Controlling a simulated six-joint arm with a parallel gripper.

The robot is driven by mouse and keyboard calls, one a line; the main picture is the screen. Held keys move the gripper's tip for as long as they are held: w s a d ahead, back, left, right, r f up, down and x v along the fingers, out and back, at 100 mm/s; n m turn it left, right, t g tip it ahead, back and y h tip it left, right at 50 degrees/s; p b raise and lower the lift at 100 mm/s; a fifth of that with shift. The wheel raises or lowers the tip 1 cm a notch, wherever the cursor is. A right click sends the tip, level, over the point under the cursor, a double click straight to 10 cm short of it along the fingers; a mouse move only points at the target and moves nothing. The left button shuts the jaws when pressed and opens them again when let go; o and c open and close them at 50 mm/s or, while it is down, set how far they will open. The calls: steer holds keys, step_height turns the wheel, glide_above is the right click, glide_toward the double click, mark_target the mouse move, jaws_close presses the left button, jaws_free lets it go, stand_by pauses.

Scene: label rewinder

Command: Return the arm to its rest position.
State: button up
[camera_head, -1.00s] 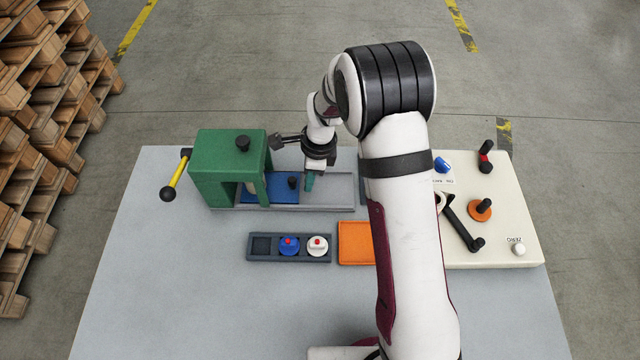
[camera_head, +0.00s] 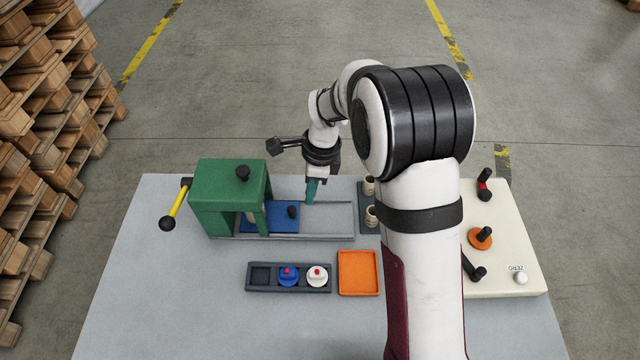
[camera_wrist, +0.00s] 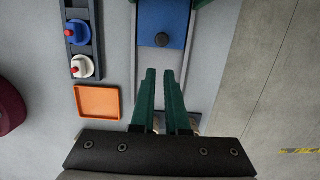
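My gripper (camera_head: 312,190) hangs above the right part of the grey channel (camera_head: 326,219) of the green press, to the right of the blue slide (camera_head: 270,219). In the wrist view, its two green fingers (camera_wrist: 159,72) stand apart with a narrow gap and nothing between them. The blue slide with its dark knob (camera_wrist: 163,22) lies beyond the fingertips there. My arm reaches in from the lower right and is bent, with its elbow high.
The green press (camera_head: 228,175) has a yellow lever (camera_head: 174,203) at left. A dark tray (camera_head: 261,288) holds a blue and a white piece; an orange tray (camera_head: 358,286) is beside it. Beige cups (camera_head: 371,216) stand in a dark rack. A cream panel (camera_head: 510,260) with knobs is at right, partly hidden.

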steer(key=s+d+r+n, duration=0.4)
steer(key=s+r, duration=0.2)
steer(key=s, duration=0.2)
steer(key=s+d+r+n, duration=0.3)
steer(key=s+r, duration=0.4)
steer(key=s, duration=0.1)
steer(key=s+d+n, duration=0.2)
steer(key=s+n, duration=0.3)
steer(key=s, duration=0.7)
steer(key=shift+f, duration=0.25)
